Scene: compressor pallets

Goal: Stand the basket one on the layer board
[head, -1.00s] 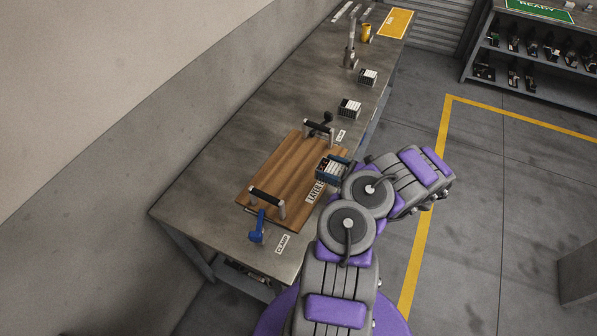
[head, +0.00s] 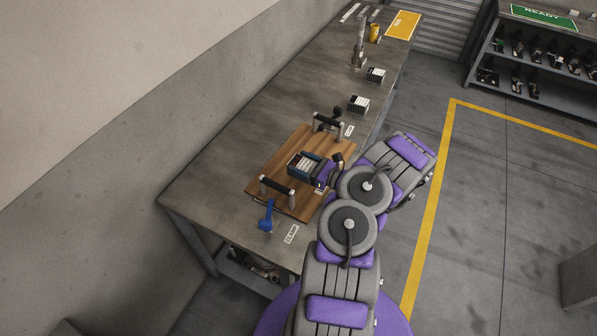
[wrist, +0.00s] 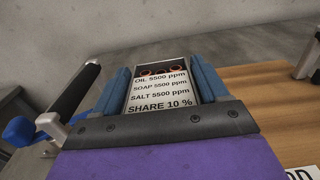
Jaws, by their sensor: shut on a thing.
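The basket (head: 305,163) is a small dark box with a white printed face. It is over the middle of the wooden layer board (head: 285,150), between the board's two black-handled bars. My gripper (head: 311,167) is shut on the basket, with its blue fingers on either side. In the wrist view the basket (wrist: 160,92) faces me between the fingers, its label reading oil, soap and salt 5500 ppm, share 10 %. Reddish round items show in its top. The basket's underside is hidden, so I cannot tell whether it touches the board.
Handled bars (head: 277,191) and (head: 328,122) stand at the board's two ends. A blue clamp (head: 267,216) is at the near end. Two similar baskets (head: 358,104) and (head: 376,75) stand farther along the bench, before a grey post (head: 360,45) and yellow cup (head: 375,32).

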